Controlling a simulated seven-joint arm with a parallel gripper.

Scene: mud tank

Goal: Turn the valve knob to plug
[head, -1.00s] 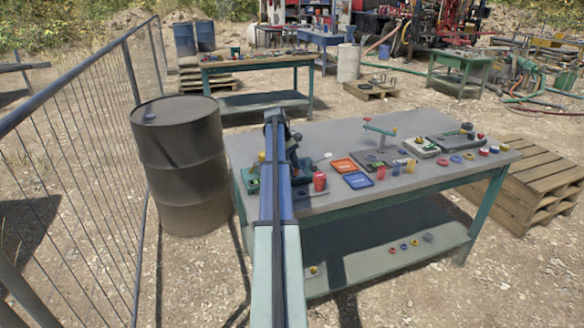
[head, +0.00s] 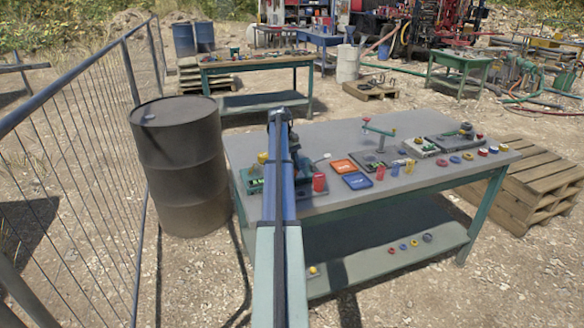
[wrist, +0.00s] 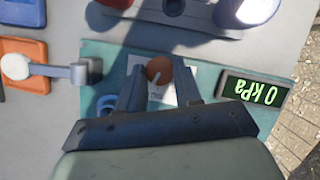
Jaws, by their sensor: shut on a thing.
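The valve knob (wrist: 158,69) is round and orange-brown with a white pointer line. It sits on a white label (wrist: 168,92) on a teal unit. My gripper (wrist: 160,76) is shut on the knob, one finger on each side, in the wrist view. The pointer slants along the knob's face; the label's writing is too small to read. A display (wrist: 254,92) beside it reads 0 kPa, upside down in this view. In the head view the teal unit (head: 255,187) shows at the table's left end, while my arm hides the knob and my fingertips.
A lever with a white ball end (wrist: 16,66) and an orange tray (wrist: 38,82) lie left of the unit in the wrist view. In the head view a red cylinder (head: 319,182) stands right of my arm. A dark barrel (head: 180,165) stands close left of the table.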

